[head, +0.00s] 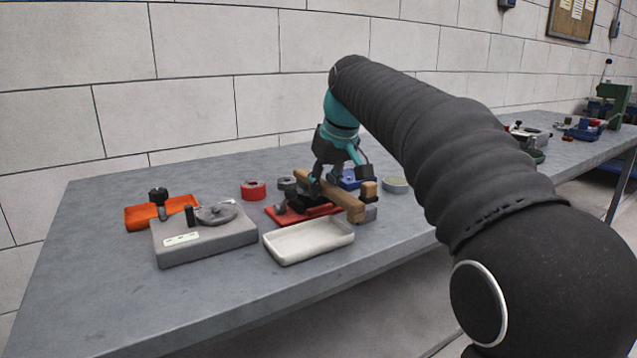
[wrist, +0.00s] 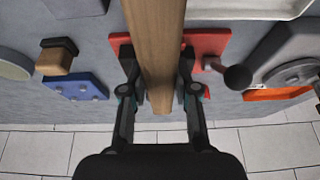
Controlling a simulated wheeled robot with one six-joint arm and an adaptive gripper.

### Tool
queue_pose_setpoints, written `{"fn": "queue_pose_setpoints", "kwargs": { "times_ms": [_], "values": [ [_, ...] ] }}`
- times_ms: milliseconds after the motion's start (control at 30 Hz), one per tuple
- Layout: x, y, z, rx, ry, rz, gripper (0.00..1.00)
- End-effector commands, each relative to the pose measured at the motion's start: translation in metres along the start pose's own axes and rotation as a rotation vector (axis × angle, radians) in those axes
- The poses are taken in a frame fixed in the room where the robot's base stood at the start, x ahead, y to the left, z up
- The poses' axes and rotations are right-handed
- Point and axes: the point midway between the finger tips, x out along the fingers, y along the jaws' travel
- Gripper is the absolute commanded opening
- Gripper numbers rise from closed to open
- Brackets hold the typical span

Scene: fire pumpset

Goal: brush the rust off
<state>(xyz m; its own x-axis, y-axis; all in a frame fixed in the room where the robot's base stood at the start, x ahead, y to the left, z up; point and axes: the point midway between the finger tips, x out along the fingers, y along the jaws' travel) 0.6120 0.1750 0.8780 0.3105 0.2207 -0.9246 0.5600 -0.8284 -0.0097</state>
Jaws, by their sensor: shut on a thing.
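My gripper (head: 324,183) is shut on a long wooden handle (head: 340,195), seemingly the brush's. The handle also runs up the middle of the wrist view (wrist: 160,50), between both fingers (wrist: 158,75). Its bristles cannot be made out. The handle is over a red plate (head: 275,213), which also shows behind the fingers in the wrist view (wrist: 215,42). A dark round-ended lever (wrist: 238,77) stands at the plate. I cannot tell whether the handle touches anything below. No rust can be clearly identified in either view.
A white tray (head: 310,242) lies in front. A grey box with a disc (head: 200,240) and an orange tray (head: 143,216) are at left. A blue block (wrist: 75,86) and round tin (head: 395,186) are close by. The table's left front is clear.

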Motion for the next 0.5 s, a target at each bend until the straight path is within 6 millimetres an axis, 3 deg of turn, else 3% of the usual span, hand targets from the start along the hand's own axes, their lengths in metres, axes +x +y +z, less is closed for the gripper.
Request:
{"fn": "queue_pose_setpoints", "kwargs": {
  "times_ms": [200,500],
  "values": [
    [0.005,0.017,-0.004,0.003,-0.009,0.0,0.0],
    [0.009,0.019,-0.003,0.002,-0.011,0.0,0.0]
  ]
}}
